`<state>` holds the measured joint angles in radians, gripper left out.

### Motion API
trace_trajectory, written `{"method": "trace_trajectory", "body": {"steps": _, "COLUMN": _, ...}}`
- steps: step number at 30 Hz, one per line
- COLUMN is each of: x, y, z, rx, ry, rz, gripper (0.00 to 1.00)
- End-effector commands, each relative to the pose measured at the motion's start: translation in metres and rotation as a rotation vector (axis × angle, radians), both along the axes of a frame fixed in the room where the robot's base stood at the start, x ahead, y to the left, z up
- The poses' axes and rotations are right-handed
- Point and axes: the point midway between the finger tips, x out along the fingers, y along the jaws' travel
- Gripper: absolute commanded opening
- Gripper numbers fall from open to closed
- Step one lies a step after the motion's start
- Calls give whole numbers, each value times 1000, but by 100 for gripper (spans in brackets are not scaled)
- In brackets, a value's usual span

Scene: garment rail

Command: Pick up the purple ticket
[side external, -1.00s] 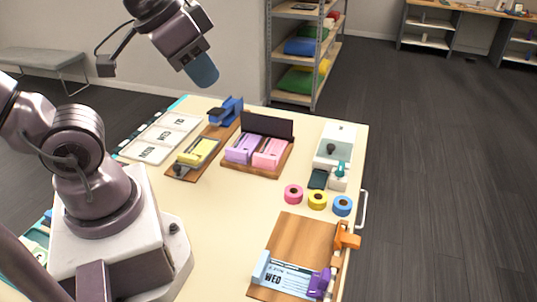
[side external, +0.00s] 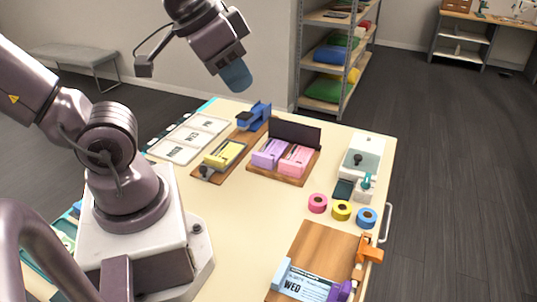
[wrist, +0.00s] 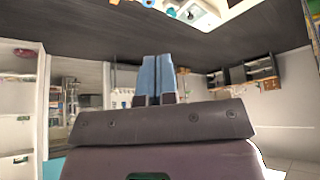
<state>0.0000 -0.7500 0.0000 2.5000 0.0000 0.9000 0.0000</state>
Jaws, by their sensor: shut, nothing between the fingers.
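The purple tickets (side external: 268,153) are a small lilac stack in the left half of a wooden holder (side external: 282,178) with a dark back board, seen in the side external view. Pink tickets (side external: 296,158) stand right beside them. My gripper (side external: 237,76) is high above the far end of the table, up and left of the holder, and holds nothing. In the wrist view, its blue fingers (wrist: 157,78) are together. The wrist view does not show the purple tickets.
A yellow pad on a board (side external: 225,155), a blue stapler-like tool (side external: 254,116) and a day-labelled tray (side external: 188,138) lie left of the holder. Tape rolls (side external: 341,210), a white device (side external: 361,160) and a clipboard-like board (side external: 322,250) are right and in front. The table's middle is clear.

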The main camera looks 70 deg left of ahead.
Motion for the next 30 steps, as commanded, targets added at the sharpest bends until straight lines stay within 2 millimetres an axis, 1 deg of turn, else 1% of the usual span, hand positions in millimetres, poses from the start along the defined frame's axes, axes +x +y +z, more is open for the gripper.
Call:
{"method": "trace_trajectory", "body": {"steps": 1, "x": 0, "y": 0, "z": 0, "rx": 0, "ry": 0, "rz": 0, "gripper": 0}}
{"method": "trace_trajectory", "body": {"steps": 2, "x": 0, "y": 0, "z": 0, "rx": 0, "ry": 0, "rz": 0, "gripper": 7}}
{"method": "trace_trajectory", "body": {"steps": 3, "x": 0, "y": 0, "z": 0, "rx": 0, "ry": 0, "rz": 0, "gripper": 16}}
{"method": "trace_trajectory", "body": {"steps": 5, "x": 0, "y": 0, "z": 0, "rx": 0, "ry": 0, "rz": 0, "gripper": 30}}
{"method": "trace_trajectory", "body": {"steps": 6, "x": 0, "y": 0, "z": 0, "rx": 0, "ry": 0, "rz": 0, "gripper": 39}}
{"method": "trace_trajectory", "body": {"steps": 7, "x": 0, "y": 0, "z": 0, "rx": 0, "ry": 0, "rz": 0, "gripper": 46}}
{"method": "trace_trajectory", "body": {"steps": 8, "x": 0, "y": 0, "z": 0, "rx": 0, "ry": 0, "rz": 0, "gripper": 49}}
{"method": "trace_trajectory", "body": {"steps": 16, "x": 0, "y": 1, "z": 0, "rx": 0, "ry": 1, "rz": 6, "gripper": 49}}
{"method": "trace_trajectory", "body": {"steps": 20, "x": 4, "y": 9, "z": -14, "rx": -5, "ry": 74, "rz": 45, "gripper": 49}}
{"method": "trace_trajectory", "body": {"steps": 23, "x": 15, "y": 23, "z": -30, "rx": -27, "ry": 169, "rz": 107, "gripper": 49}}
{"method": "trace_trajectory", "body": {"steps": 26, "x": 31, "y": 42, "z": -48, "rx": -76, "ry": 265, "rz": 229, "gripper": 49}}
{"method": "trace_trajectory", "body": {"steps": 29, "x": 48, "y": 64, "z": -68, "rx": -148, "ry": 342, "rz": 430, "gripper": 49}}
{"method": "trace_trajectory", "body": {"steps": 30, "x": 54, "y": 73, "z": -78, "rx": -178, "ry": 369, "rz": 523, "gripper": 49}}
